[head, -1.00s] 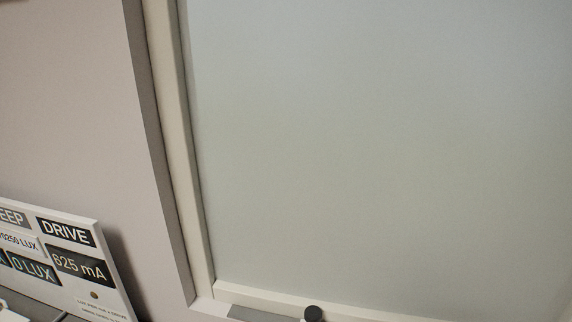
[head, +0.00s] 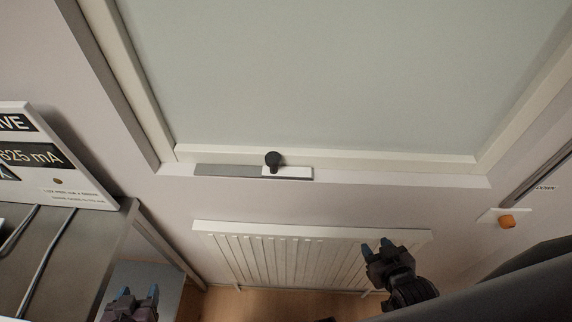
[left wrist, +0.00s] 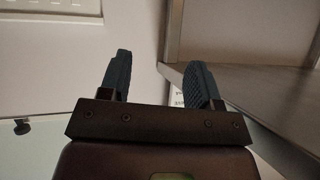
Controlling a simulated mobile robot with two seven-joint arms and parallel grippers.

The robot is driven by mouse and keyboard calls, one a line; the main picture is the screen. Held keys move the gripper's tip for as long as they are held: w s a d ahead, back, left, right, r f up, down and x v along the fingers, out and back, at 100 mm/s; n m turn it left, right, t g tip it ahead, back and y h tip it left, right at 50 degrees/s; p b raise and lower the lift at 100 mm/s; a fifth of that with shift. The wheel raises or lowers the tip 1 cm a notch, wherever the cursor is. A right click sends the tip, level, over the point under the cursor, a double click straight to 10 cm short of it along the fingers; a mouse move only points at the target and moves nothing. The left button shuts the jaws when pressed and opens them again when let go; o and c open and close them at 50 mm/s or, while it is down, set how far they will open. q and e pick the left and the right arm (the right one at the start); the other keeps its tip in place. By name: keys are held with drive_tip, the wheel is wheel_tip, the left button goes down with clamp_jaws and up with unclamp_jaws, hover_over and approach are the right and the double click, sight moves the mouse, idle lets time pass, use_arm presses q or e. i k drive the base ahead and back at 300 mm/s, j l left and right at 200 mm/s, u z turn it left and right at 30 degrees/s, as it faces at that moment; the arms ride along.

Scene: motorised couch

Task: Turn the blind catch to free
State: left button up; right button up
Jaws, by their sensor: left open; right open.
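A black knob (head: 273,159) stands on a small plate, part grey and part white, at the middle of the window sill; it looks like the blind catch, though I see no label on it. A small dark knob (left wrist: 21,126) shows at the left edge of the left wrist view. My left gripper (head: 138,292) is open and empty at the bottom left, well below the sill. Its spread blue fingers also show in the left wrist view (left wrist: 157,68). My right gripper (head: 377,247) is open and empty in front of the radiator. Neither gripper touches the knob.
A white radiator (head: 300,257) hangs below the sill. An orange knob (head: 507,221) on a white plate is on the right wall, near a "DOWN" label. A metal bench (head: 60,262) and a sign panel (head: 50,160) stand at the left. The space before the sill is clear.

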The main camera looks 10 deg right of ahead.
sight(506, 222)
drive_tip(key=j+z, duration=0.1)
drive_tip(key=z, duration=0.4)
drive_tip(key=k+z, duration=0.15)
drive_tip(key=z, duration=0.35)
drive_tip(key=k+j+z, duration=0.1)
drive_tip(key=z, duration=0.4)
drive_tip(key=k+z, duration=0.1)
drive_tip(key=z, duration=0.4)
